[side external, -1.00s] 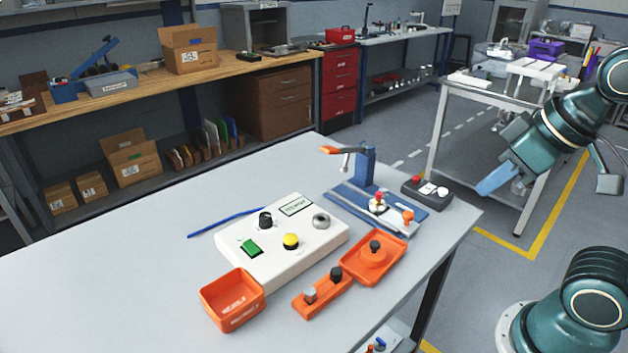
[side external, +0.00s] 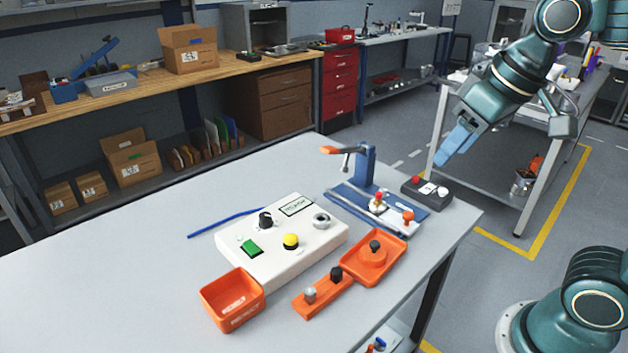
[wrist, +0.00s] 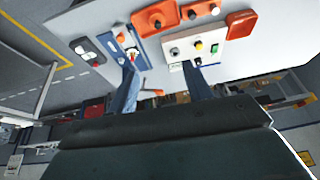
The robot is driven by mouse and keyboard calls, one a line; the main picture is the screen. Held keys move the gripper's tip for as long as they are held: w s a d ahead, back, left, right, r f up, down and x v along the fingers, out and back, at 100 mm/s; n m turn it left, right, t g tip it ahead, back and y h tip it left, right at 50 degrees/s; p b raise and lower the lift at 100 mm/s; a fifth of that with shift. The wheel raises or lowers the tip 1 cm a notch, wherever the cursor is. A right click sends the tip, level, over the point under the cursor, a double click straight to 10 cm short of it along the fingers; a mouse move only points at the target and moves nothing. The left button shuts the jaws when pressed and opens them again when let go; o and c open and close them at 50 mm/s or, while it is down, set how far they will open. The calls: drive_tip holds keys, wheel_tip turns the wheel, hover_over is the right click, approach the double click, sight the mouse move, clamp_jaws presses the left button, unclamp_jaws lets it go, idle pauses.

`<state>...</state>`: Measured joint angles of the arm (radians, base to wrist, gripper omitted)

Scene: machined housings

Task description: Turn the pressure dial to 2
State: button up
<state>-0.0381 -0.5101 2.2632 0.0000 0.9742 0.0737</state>
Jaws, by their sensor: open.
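A white control box (side external: 283,240) sits on the grey table. It has a black pointer knob (side external: 265,219), a round grey fitting (side external: 321,219), a yellow button (side external: 291,241), a green rocker switch (side external: 250,247) and a small label plate (side external: 296,205). I cannot tell which is the pressure dial, and no scale numbers are readable. My gripper (side external: 449,158) is open and empty, high to the right of the box, beyond the table's right edge. In the wrist view, its two blue fingers (wrist: 161,80) are apart, with the box (wrist: 188,44) beyond them.
A blue clamp fixture (side external: 365,170) and a dark button box (side external: 427,192) stand between my gripper and the white box. An orange tray (side external: 393,262) with a black knob, an orange block (side external: 313,300) and an orange bin (side external: 232,300) lie in front. The table's left is clear.

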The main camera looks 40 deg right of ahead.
drive_tip(key=w+a+r+g, duration=0.1)
drive_tip(key=w+a+r, duration=0.1)
drive_tip(key=w, duration=0.7)
drive_tip(key=m+g, duration=0.2)
drive_tip(key=g, duration=0.2)
hover_over(265, 215)
wheel_tip(265, 215, down, 13)
drive_tip(key=shift+f, duration=0.2)
wheel_tip(265, 215, down, 14)
drive_tip(key=shift+r, duration=0.2)
